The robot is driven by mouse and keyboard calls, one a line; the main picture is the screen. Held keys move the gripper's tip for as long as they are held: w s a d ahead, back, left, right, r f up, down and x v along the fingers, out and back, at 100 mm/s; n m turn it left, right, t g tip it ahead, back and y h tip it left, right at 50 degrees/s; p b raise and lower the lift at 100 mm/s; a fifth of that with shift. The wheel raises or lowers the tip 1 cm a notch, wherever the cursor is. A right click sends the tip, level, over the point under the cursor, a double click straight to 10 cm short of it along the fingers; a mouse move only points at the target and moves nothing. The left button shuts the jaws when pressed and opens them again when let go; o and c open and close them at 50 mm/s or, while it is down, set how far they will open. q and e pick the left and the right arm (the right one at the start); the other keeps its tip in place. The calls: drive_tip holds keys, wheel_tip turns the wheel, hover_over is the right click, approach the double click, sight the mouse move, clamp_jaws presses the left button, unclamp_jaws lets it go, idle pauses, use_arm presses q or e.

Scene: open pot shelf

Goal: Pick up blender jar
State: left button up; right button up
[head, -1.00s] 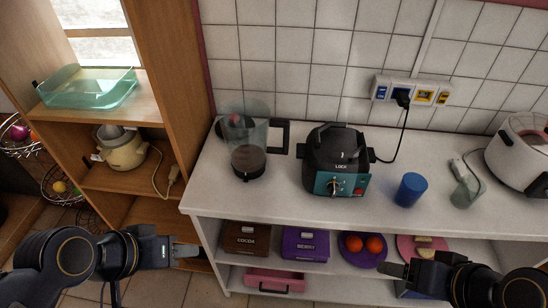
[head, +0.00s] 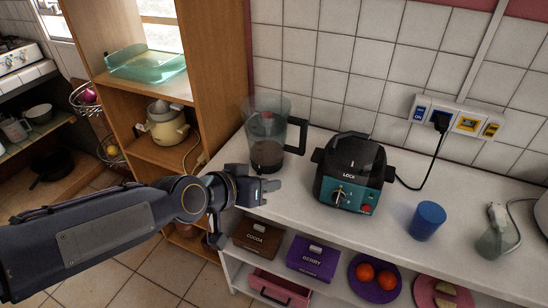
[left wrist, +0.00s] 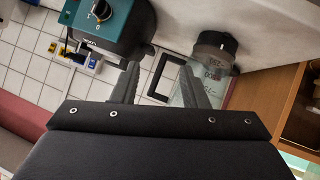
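The blender jar (head: 266,128) is a clear jar with a dark base and a black handle. It stands upright on the white counter, left of the black and teal blender base marked LOCK (head: 353,172). My left gripper (head: 268,188) is at the counter's front edge, just in front of the jar and apart from it. In the left wrist view the two fingers (left wrist: 162,85) are spread with nothing between them, and the jar (left wrist: 205,75) shows beyond the right finger. My right gripper is out of the head view.
A blue cup (head: 427,220) stands right of the blender base. A hand blender (head: 497,230) is at the far right. A wooden shelf (head: 215,75) rises left of the counter. Boxes and plates sit on the shelf below. The counter front between jar and cup is clear.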

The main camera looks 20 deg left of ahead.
sight(302, 142)
use_arm(q)
drive_tip(key=w+f+t+b, duration=0.1)
drive_tip(key=w+t+b, duration=0.1)
drive_tip(key=w, duration=0.2)
drive_tip(key=w+d+f+t+y+b, duration=0.1)
drive_tip(key=w+t+b, duration=0.1)
drive_tip(key=w, duration=0.3)
drive_tip(key=w+d+f+t+y+b, duration=0.1)
drive_tip(key=w+t+b, duration=0.1)
drive_tip(key=w, duration=0.2)
drive_tip(key=shift+w+d+m, duration=0.1)
drive_tip(key=shift+w+m, duration=0.3)
drive_tip(key=shift+w+t+y, duration=0.25)
drive_tip(key=shift+t+y, duration=0.05)
drive_tip(key=shift+t, duration=0.1)
drive_tip(key=shift+w+r, duration=0.1)
drive_tip(key=shift+w, duration=0.1)
drive_tip(key=w, duration=0.5)
drive_tip(key=w+p, duration=0.1)
drive_tip(key=w, duration=0.1)
drive_tip(key=shift+w+d, duration=0.3)
drive_tip(key=shift+d, duration=0.1)
drive_tip(key=shift+c, duration=0.4)
clamp_jaws()
drive_tip(key=shift+r, duration=0.1)
